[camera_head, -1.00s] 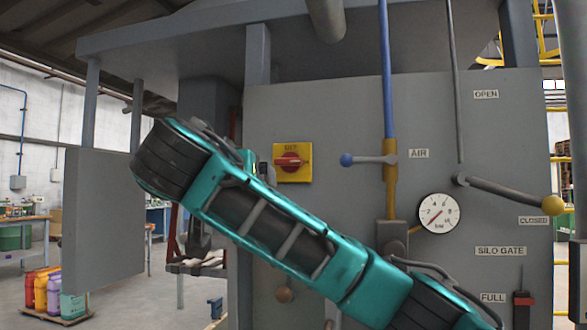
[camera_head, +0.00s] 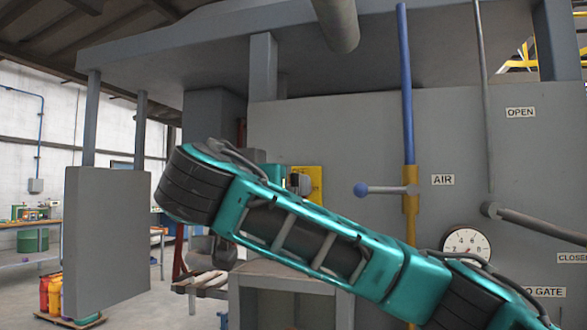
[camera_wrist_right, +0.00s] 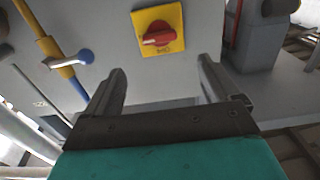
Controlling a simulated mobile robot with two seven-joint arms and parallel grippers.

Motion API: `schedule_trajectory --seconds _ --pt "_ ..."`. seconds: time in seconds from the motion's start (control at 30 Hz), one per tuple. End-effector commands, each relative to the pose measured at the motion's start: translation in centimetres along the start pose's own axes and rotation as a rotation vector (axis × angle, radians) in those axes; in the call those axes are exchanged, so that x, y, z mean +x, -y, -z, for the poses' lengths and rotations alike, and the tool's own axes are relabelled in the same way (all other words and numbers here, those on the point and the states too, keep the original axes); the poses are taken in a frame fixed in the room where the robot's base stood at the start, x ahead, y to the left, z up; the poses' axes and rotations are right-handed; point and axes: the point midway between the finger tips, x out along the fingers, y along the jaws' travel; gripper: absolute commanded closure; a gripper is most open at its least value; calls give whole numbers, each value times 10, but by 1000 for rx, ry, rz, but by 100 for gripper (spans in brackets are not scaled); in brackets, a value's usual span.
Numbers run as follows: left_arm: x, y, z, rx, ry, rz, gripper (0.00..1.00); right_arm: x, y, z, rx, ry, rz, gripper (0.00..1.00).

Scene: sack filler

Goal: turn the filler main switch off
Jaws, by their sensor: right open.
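The main switch is a red rotary knob (camera_wrist_right: 160,37) on a yellow plate (camera_wrist_right: 141,20) on the grey panel. In the right wrist view its handle lies roughly sideways, slightly tilted. In the head view only part of the yellow plate (camera_head: 317,180) shows; the red knob is hidden there. My right gripper (camera_wrist_right: 160,82) is open and empty. Its two fingers point toward the panel, and the switch appears beyond the gap between them, not touched. In the head view my teal right arm crosses in front of the panel and hides most of the gripper. My left gripper is in neither view.
The blue-knobbed air lever (camera_head: 385,190) sits right of the switch on a blue and yellow pipe (camera_head: 408,110). A pressure gauge (camera_head: 467,243) and a grey lever (camera_head: 535,225) are farther right. A grey plate (camera_head: 105,240) hangs at left.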

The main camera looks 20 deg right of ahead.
Motion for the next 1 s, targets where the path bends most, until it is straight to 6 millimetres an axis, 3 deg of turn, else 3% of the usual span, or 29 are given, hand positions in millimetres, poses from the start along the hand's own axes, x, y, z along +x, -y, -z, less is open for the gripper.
schedule_trajectory --seconds 0.03,0.13,0.4,0.6,1.0 --pt "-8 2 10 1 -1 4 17 2 0 6 -3 2 1 11" --pt "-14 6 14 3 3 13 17 6 -1 5 -6 4 3 11" --pt "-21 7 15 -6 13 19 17 68 -2 2 -3 2 -2 11" --pt "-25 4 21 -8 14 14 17 96 0 0 -3 2 0 11" --pt "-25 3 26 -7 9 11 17 108 0 -2 -2 2 3 11"
